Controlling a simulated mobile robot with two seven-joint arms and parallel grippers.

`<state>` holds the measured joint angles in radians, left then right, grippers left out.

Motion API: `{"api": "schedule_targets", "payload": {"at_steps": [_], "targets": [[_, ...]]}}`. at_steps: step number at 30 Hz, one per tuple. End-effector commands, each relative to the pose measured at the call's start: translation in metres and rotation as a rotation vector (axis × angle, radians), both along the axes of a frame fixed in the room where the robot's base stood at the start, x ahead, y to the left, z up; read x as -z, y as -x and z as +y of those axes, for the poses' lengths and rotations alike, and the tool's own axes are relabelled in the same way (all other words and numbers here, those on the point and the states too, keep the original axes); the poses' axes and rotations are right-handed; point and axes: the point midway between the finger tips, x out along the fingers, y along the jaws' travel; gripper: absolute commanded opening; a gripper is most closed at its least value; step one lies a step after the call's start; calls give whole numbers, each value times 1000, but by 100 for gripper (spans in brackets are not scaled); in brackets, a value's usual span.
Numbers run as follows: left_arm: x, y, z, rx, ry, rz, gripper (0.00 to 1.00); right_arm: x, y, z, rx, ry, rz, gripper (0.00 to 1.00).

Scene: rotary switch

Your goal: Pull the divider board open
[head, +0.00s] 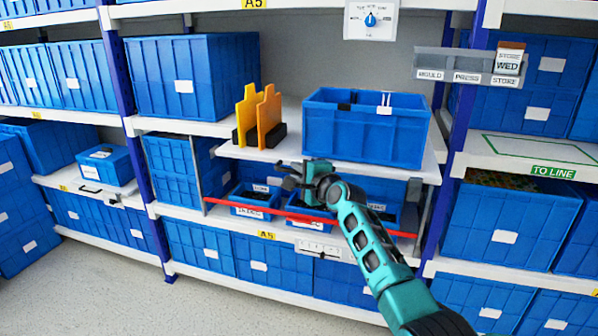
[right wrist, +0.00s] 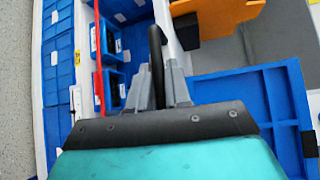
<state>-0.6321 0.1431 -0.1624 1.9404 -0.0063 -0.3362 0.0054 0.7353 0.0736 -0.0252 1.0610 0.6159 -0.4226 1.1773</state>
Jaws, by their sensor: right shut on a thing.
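My right gripper (head: 288,177) reaches in from the lower right, at the front edge of the white board (head: 236,152). In the right wrist view its two grey fingers (right wrist: 160,88) are shut on a dark curved handle (right wrist: 156,48). The board appears to be the divider board; its join with the handle is hidden by my gripper. On the board stand two orange plates (head: 268,117) in a black base and an open blue bin (head: 362,140). My left gripper is not in view.
A red bar (head: 330,222) runs across the front below the board. Behind it are small labelled blue bins (head: 254,200). Blue crates (head: 200,245) fill the lower shelf. The floor (head: 100,290) at front left is clear.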

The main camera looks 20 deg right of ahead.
Motion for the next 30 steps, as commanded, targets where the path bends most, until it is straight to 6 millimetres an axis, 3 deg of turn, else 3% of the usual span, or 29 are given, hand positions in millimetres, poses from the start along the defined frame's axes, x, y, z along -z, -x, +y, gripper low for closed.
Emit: {"api": "schedule_targets", "payload": {"at_steps": [14,15,21,30], "targets": [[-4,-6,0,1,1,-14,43,0,0,1,-1,-1,0,0],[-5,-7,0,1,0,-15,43,0,0,1,-1,-1,0,19],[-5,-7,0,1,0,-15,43,0,0,0,-1,-1,0,37],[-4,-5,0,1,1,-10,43,-1,2,0,0,0,-1,37]]}}
